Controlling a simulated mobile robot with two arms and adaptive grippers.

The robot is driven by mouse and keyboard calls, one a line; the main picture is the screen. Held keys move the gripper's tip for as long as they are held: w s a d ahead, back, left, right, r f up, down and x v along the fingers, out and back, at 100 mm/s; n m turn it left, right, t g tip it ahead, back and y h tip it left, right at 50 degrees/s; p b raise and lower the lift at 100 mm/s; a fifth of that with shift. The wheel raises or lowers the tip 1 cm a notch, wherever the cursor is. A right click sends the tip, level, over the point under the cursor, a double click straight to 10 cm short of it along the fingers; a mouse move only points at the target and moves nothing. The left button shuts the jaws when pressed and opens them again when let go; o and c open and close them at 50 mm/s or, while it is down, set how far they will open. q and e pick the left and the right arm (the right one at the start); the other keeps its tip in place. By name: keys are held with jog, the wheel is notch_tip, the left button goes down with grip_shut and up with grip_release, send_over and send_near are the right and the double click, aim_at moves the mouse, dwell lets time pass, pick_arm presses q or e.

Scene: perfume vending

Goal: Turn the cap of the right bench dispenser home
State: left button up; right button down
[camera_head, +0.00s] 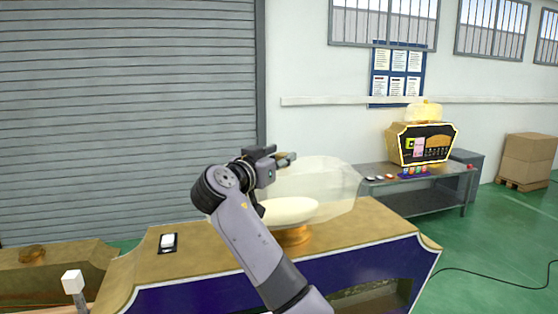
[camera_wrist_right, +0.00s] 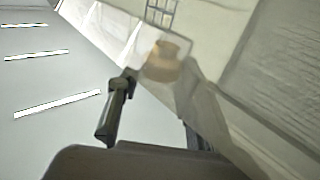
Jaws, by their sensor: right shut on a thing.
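My right gripper (camera_head: 287,159) is at the upper left side of a large clear vessel (camera_head: 335,182) with a pale cream filling, on a gold foot (camera_head: 292,236) on the bench. It is shut on a small tan piece, which I take for the cap. In the right wrist view this cap (camera_wrist_right: 162,62) shows as a tan round piece inside a clear block, beyond the dark fingers of the right gripper (camera_wrist_right: 158,90). How far the cap is turned cannot be seen. My left gripper is not in view.
The bench (camera_head: 388,224) has a tan top and dark blue front, with a small white item on a black pad (camera_head: 168,242) at left. A white cube on a stem (camera_head: 72,282) stands at lower left. A black and gold machine (camera_head: 424,144) stands on a grey table behind.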

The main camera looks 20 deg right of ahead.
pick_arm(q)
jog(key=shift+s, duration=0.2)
pick_arm(e)
jog(key=c, duration=1.2)
grip_release()
jog(key=shift+o, duration=0.2)
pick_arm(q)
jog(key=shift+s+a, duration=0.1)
pick_arm(e)
jog(key=v, duration=1.2)
